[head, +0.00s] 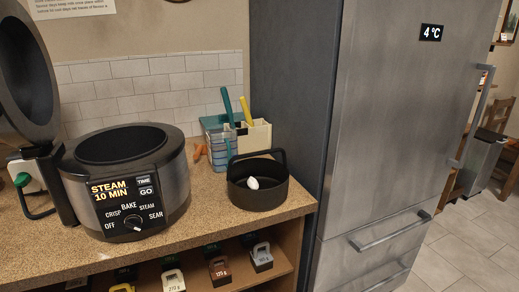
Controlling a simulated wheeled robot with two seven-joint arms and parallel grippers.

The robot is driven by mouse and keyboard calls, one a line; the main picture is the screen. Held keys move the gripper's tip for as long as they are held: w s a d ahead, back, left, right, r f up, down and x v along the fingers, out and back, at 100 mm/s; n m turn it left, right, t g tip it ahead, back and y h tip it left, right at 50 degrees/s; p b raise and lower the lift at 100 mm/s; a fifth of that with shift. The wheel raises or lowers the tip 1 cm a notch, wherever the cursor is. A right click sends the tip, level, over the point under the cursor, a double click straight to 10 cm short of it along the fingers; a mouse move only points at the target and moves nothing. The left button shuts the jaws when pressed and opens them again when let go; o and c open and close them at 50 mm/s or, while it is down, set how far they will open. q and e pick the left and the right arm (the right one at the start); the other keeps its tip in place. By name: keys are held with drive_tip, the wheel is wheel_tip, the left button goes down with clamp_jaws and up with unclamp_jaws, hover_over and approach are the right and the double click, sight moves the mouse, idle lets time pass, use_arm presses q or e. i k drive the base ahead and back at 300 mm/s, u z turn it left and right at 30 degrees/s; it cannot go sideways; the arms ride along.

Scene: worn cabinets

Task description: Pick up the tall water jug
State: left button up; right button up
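I do not clearly see a tall water jug in the head view. At the far left, a white and green object (24,176) with a dark loop handle stands partly hidden behind the cooker's raised lid; I cannot tell what it is. A clear blue-teal container (219,150) stands at the back of the counter, partly hidden by the black pot. Neither of my grippers is in view.
A large round cooker (128,180) with its lid (25,80) open takes up the left of the counter (225,225). A black pot (257,193) holds a white egg-like object (252,183). Labelled weights (220,271) sit on the shelf below. A tall fridge (390,130) stands right.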

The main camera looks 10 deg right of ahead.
sight(222, 139)
drive_tip(key=z, duration=0.75)
drive_tip(key=i, duration=0.8)
drive_tip(key=z, duration=0.4)
